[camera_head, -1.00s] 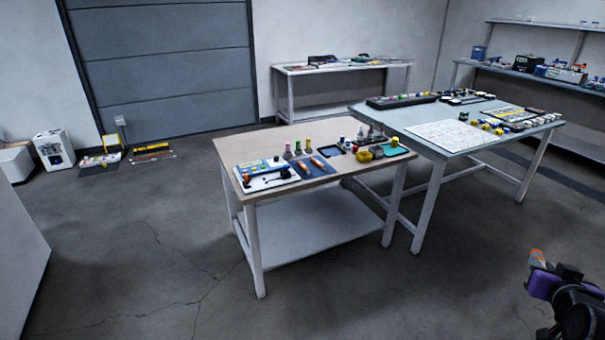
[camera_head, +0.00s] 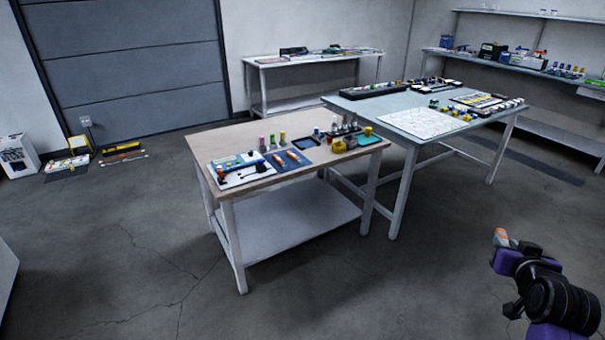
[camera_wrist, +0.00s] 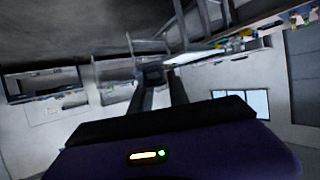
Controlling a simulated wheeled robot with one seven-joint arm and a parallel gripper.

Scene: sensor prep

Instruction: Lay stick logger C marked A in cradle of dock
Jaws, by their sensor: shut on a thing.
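My gripper (camera_head: 510,246) is at the lower right of the head view, over open floor and well apart from the tables. It is shut on a small orange and pale piece (camera_head: 501,236), which looks like a stick logger; its mark is too small to read. In the wrist view, my gripper's two dark fingers (camera_wrist: 153,76) close around something dark and blurred. Two similar orange sticks (camera_head: 286,157) lie on a dark blue mat on the near wooden table. I cannot tell which item is the dock or make out its cradle.
The near wooden-topped table (camera_head: 259,182) carries small bottles, trays and tools. A pale blue-topped table (camera_head: 369,106) with a white sheet (camera_head: 432,122) adjoins it at right. A bench (camera_head: 300,58) and shelves (camera_head: 520,70) stand behind. Floor between me and the tables is clear.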

